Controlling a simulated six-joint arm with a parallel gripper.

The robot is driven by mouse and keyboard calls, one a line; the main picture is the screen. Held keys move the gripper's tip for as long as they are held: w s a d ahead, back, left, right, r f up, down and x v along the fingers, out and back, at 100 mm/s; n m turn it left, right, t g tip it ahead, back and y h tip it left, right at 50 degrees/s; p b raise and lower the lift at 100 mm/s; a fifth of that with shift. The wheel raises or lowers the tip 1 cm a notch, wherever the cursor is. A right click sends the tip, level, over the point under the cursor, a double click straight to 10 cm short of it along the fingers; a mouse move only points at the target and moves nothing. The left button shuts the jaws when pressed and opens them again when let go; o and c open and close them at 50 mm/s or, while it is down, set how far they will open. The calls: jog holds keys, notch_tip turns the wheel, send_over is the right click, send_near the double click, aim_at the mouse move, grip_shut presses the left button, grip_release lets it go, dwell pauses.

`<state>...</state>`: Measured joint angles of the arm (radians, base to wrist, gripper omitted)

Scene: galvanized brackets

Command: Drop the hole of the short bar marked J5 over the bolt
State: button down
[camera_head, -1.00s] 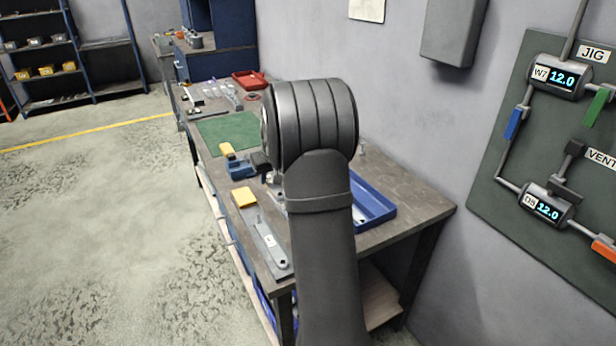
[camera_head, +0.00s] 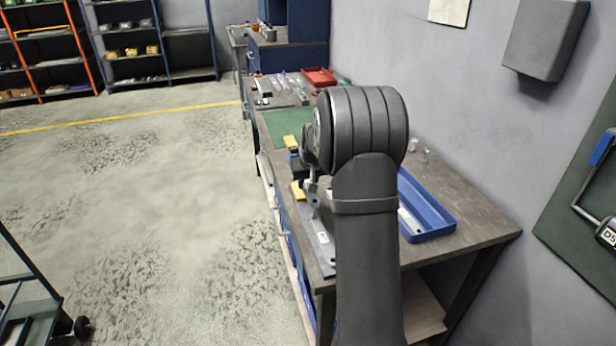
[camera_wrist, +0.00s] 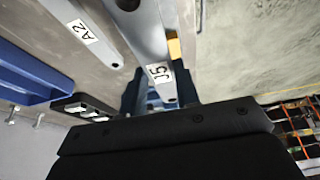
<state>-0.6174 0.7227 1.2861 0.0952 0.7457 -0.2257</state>
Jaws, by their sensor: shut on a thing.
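The grey short bar (camera_wrist: 150,35) marked J5 runs down the middle of the wrist view, its label near my gripper. My gripper (camera_wrist: 163,98) is shut on this bar, between dark fingers at its lower end. In the head view my arm hides most of the gripper and the bar. A second grey bar (camera_wrist: 66,10) marked A2 lies on the bench to the left, apart from J5; it appears to be the labelled bar (camera_head: 317,243) in the head view. I cannot make out the bolt for J5 with certainty in either view.
A blue tray (camera_head: 447,222) stands on the bench (camera_head: 480,212), right of my arm. Small upright metal pieces (camera_head: 426,157) stand near the wall. A yellow block (camera_head: 297,190), a green mat (camera_head: 290,122) and a red tray (camera_head: 319,76) are also on the bench. Open floor lies left.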

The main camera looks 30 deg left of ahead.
jog(key=shift+f, duration=0.4)
jog(key=shift+f, duration=2)
dwell(0.4)
jog(key=c, duration=1)
grip_release()
jog(key=v, duration=1.7)
jog(key=shift+s+d+r, duration=0.1)
jog(key=shift+r, duration=0.1)
